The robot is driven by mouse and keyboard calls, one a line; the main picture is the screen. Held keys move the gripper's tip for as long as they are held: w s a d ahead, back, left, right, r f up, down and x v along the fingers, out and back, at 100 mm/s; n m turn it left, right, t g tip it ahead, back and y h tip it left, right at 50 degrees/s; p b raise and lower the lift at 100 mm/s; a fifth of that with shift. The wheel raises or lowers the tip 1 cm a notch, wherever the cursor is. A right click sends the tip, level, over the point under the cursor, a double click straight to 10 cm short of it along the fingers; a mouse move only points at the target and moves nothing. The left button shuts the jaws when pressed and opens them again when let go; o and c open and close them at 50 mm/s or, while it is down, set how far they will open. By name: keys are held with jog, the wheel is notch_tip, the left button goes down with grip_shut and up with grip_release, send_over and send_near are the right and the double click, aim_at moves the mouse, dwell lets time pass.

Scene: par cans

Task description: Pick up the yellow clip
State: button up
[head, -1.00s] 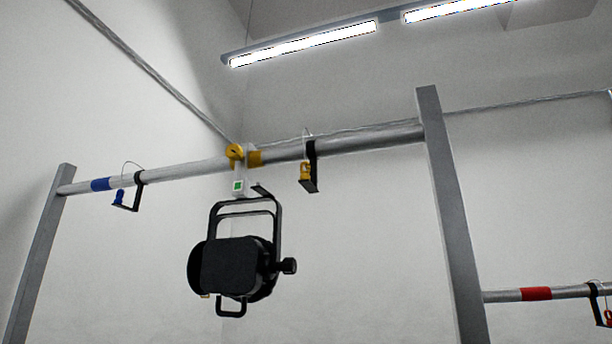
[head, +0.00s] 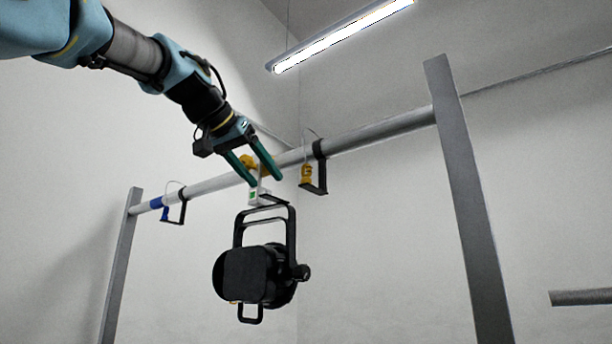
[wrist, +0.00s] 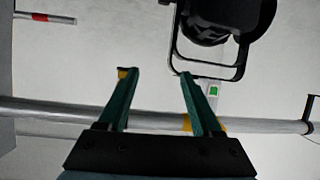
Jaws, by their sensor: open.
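The yellow clip (head: 306,175) hangs at a black bracket (head: 320,170) on the overhead pipe, right of the black par can (head: 258,272). My gripper (head: 266,180) is open, its green fingers pointing down in front of the pipe, left of the clip in the head view. Nothing shows between the fingers. In the wrist view a small part of the yellow clip (wrist: 122,73) shows beside the left fingertip, partly hidden by that finger. The open gripper also shows there (wrist: 160,73), apart from the par can above right.
The pipe (head: 375,133) runs between two grey posts, the right one (head: 465,200) near. A blue clip (head: 165,214) hangs at the left bracket.

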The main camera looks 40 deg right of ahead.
jog(key=m+h, duration=0.1)
jog(key=m, duration=0.1)
send_near(305, 170)
jog(key=w, duration=0.2)
jog(key=shift+g, duration=0.5)
jog(key=x, duration=0.1)
jog(key=p+x, duration=0.1)
jog(key=x, duration=0.2)
jog(key=shift+s+d+f, duration=0.15)
jog(key=shift+s, duration=0.25)
jog(key=shift+p+x, duration=1.4)
jog(key=shift+x, duration=1.65)
jog(key=shift+s, duration=0.15)
grip_shut()
